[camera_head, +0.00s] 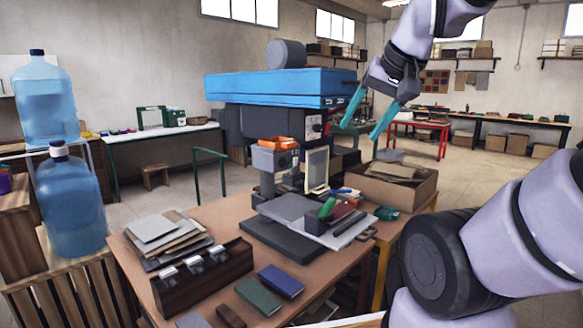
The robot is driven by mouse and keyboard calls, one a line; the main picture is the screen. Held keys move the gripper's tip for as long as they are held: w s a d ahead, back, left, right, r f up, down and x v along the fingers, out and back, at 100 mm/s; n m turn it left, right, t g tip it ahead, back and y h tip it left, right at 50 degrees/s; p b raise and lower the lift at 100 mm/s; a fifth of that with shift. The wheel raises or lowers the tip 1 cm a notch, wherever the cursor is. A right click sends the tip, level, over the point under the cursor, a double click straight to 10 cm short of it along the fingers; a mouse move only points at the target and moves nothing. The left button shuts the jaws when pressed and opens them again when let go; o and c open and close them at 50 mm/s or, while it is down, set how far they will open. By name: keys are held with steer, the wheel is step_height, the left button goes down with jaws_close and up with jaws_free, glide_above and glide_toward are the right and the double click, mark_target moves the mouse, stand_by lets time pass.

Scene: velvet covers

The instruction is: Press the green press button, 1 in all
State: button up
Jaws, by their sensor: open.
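My gripper (363,131) has two teal fingers spread apart and pointing down. It is empty and appears just right of the panel, apart from it in the picture. I cannot tell how far it is from the panel in depth.
The wooden table (222,212) holds a dark rack (203,275), stacked sheets, a green book (257,296) and a blue book (281,281). A green object (327,207) stands in a dark holder. An open cardboard box (397,187) is at right. Large water bottles (72,205) stand at left.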

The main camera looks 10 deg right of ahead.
jaws_close()
stand_by(1.4)
